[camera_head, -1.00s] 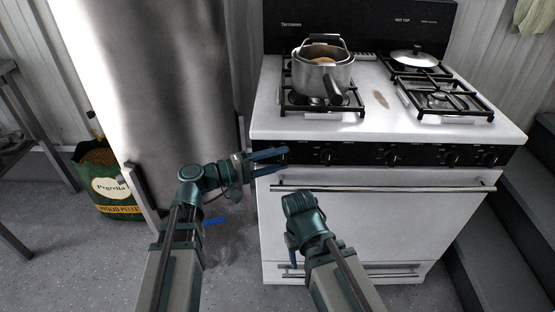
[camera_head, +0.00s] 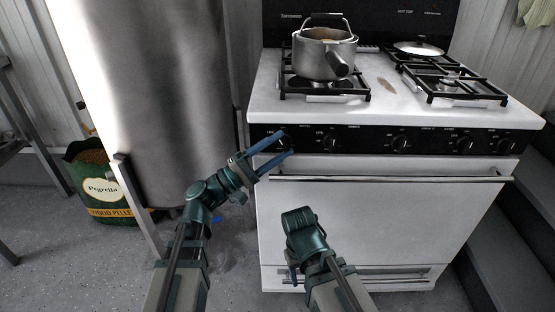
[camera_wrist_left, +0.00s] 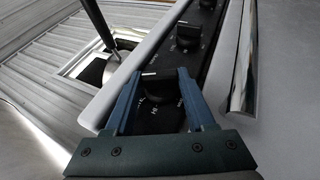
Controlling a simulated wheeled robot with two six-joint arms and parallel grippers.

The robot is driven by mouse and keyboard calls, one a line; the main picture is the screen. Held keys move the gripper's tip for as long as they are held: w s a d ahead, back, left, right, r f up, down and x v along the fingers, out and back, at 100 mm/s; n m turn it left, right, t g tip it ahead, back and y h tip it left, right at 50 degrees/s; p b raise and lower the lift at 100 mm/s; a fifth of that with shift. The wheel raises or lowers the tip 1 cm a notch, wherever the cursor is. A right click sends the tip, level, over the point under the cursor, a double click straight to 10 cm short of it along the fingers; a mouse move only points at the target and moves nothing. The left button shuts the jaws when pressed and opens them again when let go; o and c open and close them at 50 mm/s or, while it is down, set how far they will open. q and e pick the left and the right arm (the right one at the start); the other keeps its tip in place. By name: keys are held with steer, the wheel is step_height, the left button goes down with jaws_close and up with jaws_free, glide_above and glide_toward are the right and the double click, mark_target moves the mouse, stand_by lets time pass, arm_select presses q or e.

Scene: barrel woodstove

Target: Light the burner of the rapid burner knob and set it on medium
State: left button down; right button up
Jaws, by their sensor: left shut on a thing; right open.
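The white stove has a black control panel (camera_head: 365,140) along its front with several black knobs. My left gripper (camera_head: 288,143) reaches the panel's left end. In the left wrist view its blue fingers (camera_wrist_left: 159,74) are on both sides of a black knob (camera_wrist_left: 158,84) with a pale pointer line, shut on it. A "HI" mark shows beside this knob. In the head view the fingers mostly hide it. Other knobs (camera_head: 330,141) stand to its right. My right gripper (camera_head: 293,272) hangs low before the oven door, partly hidden by its wrist; it is open and empty.
A pot (camera_head: 324,58) stands on the front left burner, its handle pointing forward. A lidded pan (camera_head: 418,48) is at the back right. The oven handle (camera_head: 390,179) runs below the knobs. A metal barrel (camera_head: 160,100) and a pellet bag (camera_head: 100,190) are left.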

arm_select(q)
steer(key=shift+f+n+t+h+b, duration=0.15)
steer(key=shift+n+t+h+b, duration=0.4)
steer(key=shift+b, duration=0.45)
steer(key=c, duration=0.5)
jaws_free()
